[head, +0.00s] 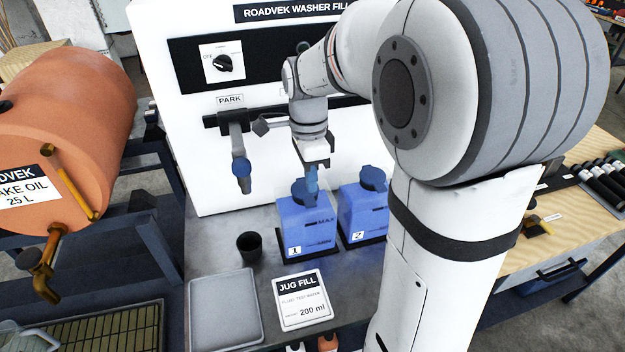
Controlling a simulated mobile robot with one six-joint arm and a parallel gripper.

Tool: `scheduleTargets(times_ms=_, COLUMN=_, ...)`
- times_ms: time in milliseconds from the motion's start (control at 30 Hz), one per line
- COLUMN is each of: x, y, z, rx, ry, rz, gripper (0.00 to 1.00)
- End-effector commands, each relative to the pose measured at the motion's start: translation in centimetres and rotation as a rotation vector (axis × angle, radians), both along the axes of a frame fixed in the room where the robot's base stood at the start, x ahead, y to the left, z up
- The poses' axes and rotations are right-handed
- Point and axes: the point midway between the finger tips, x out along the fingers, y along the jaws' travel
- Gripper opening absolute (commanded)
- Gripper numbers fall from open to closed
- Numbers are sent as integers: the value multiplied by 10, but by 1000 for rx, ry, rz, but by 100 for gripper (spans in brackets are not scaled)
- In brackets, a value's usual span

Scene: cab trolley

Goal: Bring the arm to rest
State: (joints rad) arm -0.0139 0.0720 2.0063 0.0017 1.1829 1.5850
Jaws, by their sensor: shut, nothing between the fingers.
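My arm reaches in from the right side of the head view. My gripper (312,181) points down just above or beside the blue cap of jug 1 (304,232). Its fingers are shut and hold nothing. I cannot tell whether they touch the cap. Jug 1 is blue, upright, and carries a "1" label. Jug 2 (361,214) is also blue and upright, to its right, partly hidden by my arm. My large arm links cover much of the right half of the view.
A white washer-fill panel (187,186) with a black knob (222,63) stands behind. A nozzle (240,165) hangs under the PARK label. A black cup (250,245), a grey tray (225,312) and a JUG FILL card (303,301) lie in front. An orange drum (70,110) is left.

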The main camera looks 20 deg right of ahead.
Motion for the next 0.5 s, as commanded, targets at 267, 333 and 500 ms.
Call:
scheduleTargets(times_ms=267, x=2, y=1, z=64, rx=0, ry=-11, rz=1, gripper=0)
scheduleTargets(times_ms=333, x=2, y=1, z=75, rx=0, ry=-10, rz=1, gripper=0)
scheduleTargets(times_ms=500, x=1, y=1, z=92, rx=0, ry=-7, rz=1, gripper=0)
